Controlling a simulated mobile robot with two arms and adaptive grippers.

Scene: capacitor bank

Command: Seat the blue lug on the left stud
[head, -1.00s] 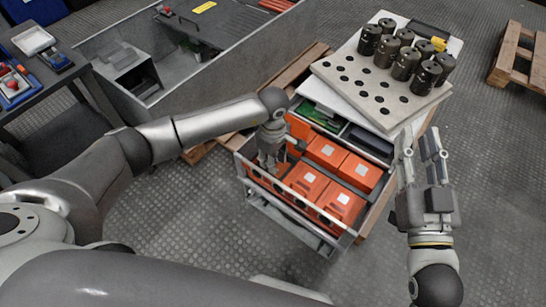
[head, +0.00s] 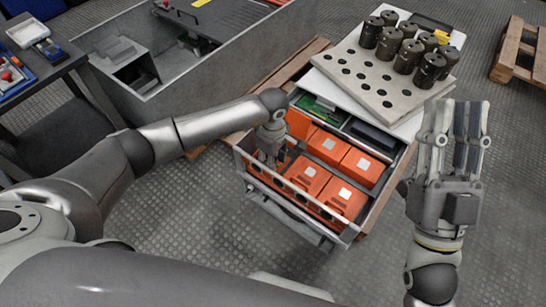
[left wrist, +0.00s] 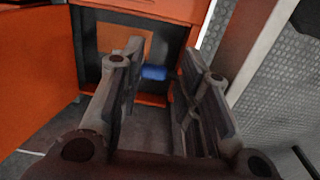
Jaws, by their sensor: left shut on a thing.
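The blue lug (left wrist: 154,73) shows in the left wrist view as a small blue piece between the fingertips of my left gripper (left wrist: 153,80). The gripper is shut on it, in front of a dark recess (left wrist: 121,68) framed by orange surfaces. In the head view my left gripper (head: 268,155) points down at the left side of an open drawer; its fingertips and the lug are hard to make out there. No stud can be told apart in either view. My right gripper (head: 456,108) is open and empty, right of the drawer.
The drawer (head: 290,200) holds several orange boxes (head: 327,147). Behind it a perforated board (head: 385,97) carries several dark cylinders (head: 389,43). A grey metal bin (head: 250,40) stands at the back, a trolley (head: 40,75) at left. A pallet (head: 515,55) lies at far right.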

